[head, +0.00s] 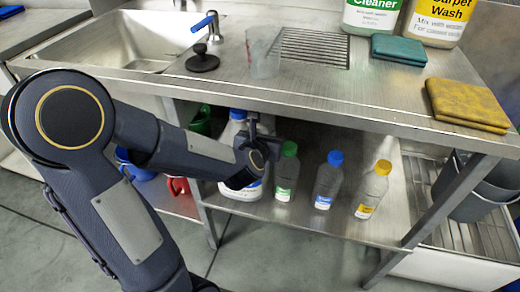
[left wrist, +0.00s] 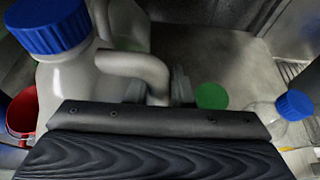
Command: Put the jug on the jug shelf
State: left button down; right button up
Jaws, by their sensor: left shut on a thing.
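The white jug (head: 230,133) with a blue cap is under the counter, upright, over the lower shelf (head: 300,219), left of the small bottles. I cannot tell whether its base touches the shelf. My left gripper (head: 254,130) is shut on the jug's handle; its wrist hides part of the jug. In the left wrist view the jug (left wrist: 75,85) fills the left side, its handle (left wrist: 140,66) running between the fingers (left wrist: 155,92). My right gripper is out of view.
Small bottles with green (head: 287,173), blue (head: 327,181) and yellow (head: 372,190) caps stand right of the jug. The counter edge (head: 330,113) overhangs the shelf. A clear beaker (head: 263,55) stands on the counter.

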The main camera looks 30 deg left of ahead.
pick_arm(q)
jog(key=shift+w+a+r, duration=0.1)
jog(key=shift+w+a, duration=0.05)
jog(key=shift+w, duration=0.45)
jog(key=shift+w+a+r, duration=0.1)
jog(key=shift+w+a, duration=0.05)
jog(key=shift+w, duration=0.45)
jog(key=shift+w+f, duration=0.15)
jog(key=shift+w, duration=0.1)
jog(key=shift+f+b, duration=0.9)
jog(key=shift+f, duration=0.7)
jog(key=shift+f, duration=0.15)
jog(key=c, duration=1.3)
grip_release()
jog(key=shift+s+f, duration=0.1)
jog(key=shift+s, duration=0.05)
